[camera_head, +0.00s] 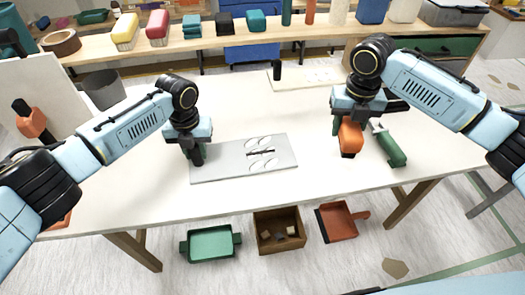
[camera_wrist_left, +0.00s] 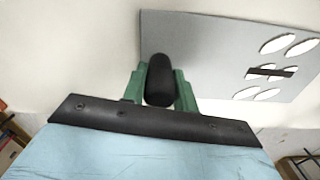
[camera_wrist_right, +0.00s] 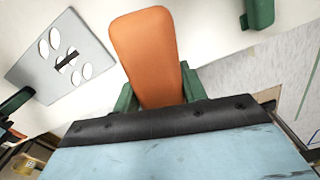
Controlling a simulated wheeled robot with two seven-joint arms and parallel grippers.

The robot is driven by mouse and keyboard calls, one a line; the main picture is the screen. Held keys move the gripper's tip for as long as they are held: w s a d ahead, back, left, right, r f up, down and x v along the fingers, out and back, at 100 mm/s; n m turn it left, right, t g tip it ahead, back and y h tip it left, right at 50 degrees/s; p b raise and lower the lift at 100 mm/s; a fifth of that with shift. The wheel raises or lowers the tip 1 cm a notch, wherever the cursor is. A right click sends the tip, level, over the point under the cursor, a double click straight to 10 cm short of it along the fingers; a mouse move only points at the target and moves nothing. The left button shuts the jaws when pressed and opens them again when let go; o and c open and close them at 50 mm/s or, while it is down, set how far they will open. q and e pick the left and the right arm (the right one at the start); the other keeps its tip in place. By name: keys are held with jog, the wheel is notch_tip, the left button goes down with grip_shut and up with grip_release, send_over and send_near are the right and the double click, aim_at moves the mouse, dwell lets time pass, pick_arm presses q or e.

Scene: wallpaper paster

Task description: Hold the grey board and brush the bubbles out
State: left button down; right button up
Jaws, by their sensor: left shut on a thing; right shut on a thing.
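The grey board (camera_head: 228,168) lies on the white table. It carries several white oval bubbles (camera_head: 263,142) and a dark strip (camera_head: 261,152) across its middle. My left gripper (camera_head: 194,152) is at the board's left end, shut on its upright black handle (camera_wrist_left: 160,80). My right gripper (camera_head: 350,120) is shut on an orange brush (camera_head: 350,138), to the right of the board and apart from it. The brush also fills the middle of the right wrist view (camera_wrist_right: 145,50). Its lower end is partly hidden, so I cannot tell whether it touches the table.
A green-handled tool (camera_head: 390,150) lies right of the brush. Another pale board (camera_head: 308,78) with a black knob lies behind. A grey bin (camera_head: 104,88) stands at left. A green tray (camera_head: 210,243), brown box (camera_head: 278,230) and red dustpan (camera_head: 342,221) are on the floor. Table between board and brush is clear.

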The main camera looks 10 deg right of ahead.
jog(key=c, duration=0.5)
jog(key=shift+o, duration=0.2)
jog(key=shift+a, duration=0.1)
jog(key=a+m, duration=1.2)
jog(key=a, duration=0.8)
jog(key=shift+w+f+m, duration=0.15)
jog(key=shift+w+m, duration=0.2)
jog(key=shift+m, duration=0.05)
